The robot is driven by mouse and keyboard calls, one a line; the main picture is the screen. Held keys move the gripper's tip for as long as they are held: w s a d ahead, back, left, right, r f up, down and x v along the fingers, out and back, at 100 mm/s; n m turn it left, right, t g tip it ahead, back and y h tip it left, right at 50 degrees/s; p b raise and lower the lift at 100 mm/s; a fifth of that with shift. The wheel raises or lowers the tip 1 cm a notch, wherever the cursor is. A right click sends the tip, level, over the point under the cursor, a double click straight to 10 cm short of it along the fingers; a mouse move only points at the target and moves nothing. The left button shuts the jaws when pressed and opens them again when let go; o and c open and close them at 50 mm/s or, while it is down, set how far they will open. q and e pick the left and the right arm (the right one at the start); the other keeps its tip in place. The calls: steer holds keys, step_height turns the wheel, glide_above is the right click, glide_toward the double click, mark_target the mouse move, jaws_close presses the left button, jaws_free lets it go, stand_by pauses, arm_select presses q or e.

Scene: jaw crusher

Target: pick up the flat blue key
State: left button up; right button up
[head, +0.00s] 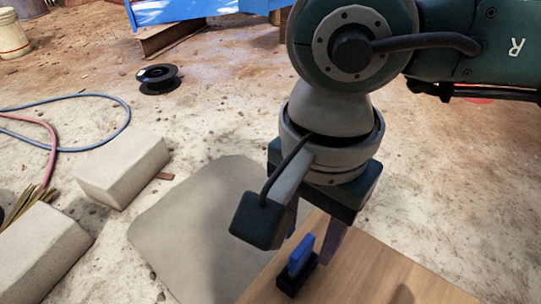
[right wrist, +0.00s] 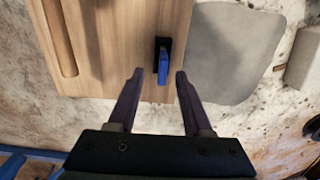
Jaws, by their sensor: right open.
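The flat blue key (head: 301,255) stands upright in a small black holder (head: 294,281) on a wooden board. In the right wrist view the key (right wrist: 163,66) shows beyond and between the fingertips, with the holder (right wrist: 162,43) around its base. My right gripper (head: 318,232) is open and empty, just above and behind the key in the head view. In the right wrist view the gripper (right wrist: 159,73) has its two fingers spread on either side of the key's line, apparently not touching it. My left gripper is not in view.
The wooden board (head: 345,279) has a long groove (right wrist: 60,40) in the right wrist view. A grey mat (head: 195,235) lies beside it. Pale blocks (head: 122,172), a blue hose (head: 95,97) and a black spool (head: 158,79) lie on the dirty floor.

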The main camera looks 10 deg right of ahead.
mark_target(304, 246)
steer(key=f, duration=0.1)
steer(key=f+b, duration=0.2)
steer(key=f, duration=0.1)
steer(key=shift+w+f, duration=0.1)
steer(key=shift+w, duration=0.2)
steer(key=shift+c, duration=0.3)
jaws_close()
stand_by(0.7)
